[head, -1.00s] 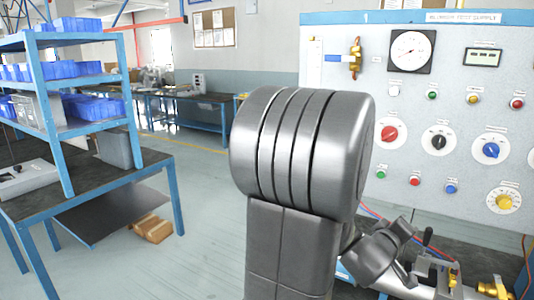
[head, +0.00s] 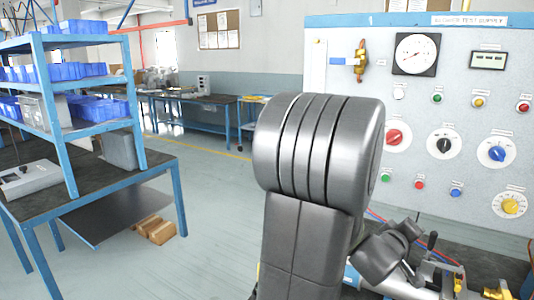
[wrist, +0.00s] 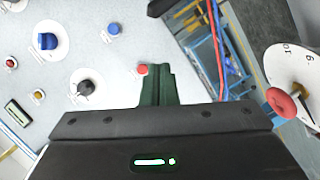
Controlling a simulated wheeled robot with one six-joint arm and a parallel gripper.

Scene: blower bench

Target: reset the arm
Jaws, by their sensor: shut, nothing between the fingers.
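My gripper (wrist: 158,85) shows in the wrist view as two dark green fingers close together, shut with nothing between them. It is in front of the test panel (wrist: 110,60), which has knobs and buttons. A red button (wrist: 142,69) appears just left of the fingertips; I cannot tell the gap between them. In the head view my grey arm fills the middle, and the gripper itself is not clearly visible there. The test panel (head: 415,125) stands at the right.
A large red knob on a white dial (wrist: 285,103) is close at the right of the wrist view. In the head view, a blue shelf bench (head: 95,185) with blue bins stands at the left. Clamps and fittings (head: 440,275) lie low at the right. Open floor lies between.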

